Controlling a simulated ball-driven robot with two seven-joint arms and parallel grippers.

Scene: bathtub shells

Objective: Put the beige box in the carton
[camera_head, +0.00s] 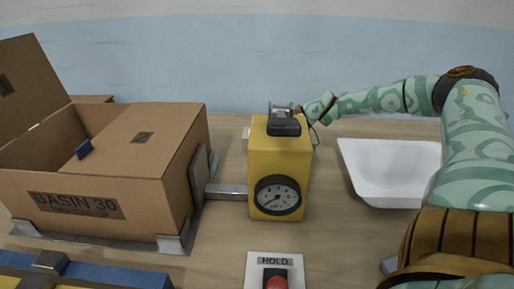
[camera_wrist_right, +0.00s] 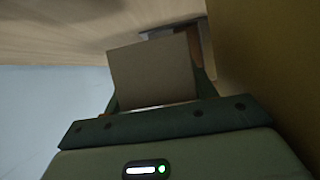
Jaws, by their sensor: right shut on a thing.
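The beige box (camera_wrist_right: 152,72) is between the fingers of my right gripper (camera_wrist_right: 158,85) in the wrist view, with its plain face toward the camera. In the head view my right arm reaches behind the yellow machine, which hides the gripper's fingers and most or all of the box. A small pale sliver at the machine's left edge may be part of it. The brown carton (camera_head: 150,198), marked BASIN 30, stands at the left. One flap stands up at its far left, a panel covers its right part, and its left part is open. My left gripper is out of view.
The yellow machine (camera_head: 264,160) with a dial stands between the carton and my right arm. A metal bar (camera_head: 228,192) links it to the carton's side. A white basin (camera_head: 385,165) lies at the right. A HOLD button panel (camera_head: 256,271) and a blue rail (camera_head: 105,274) are in front.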

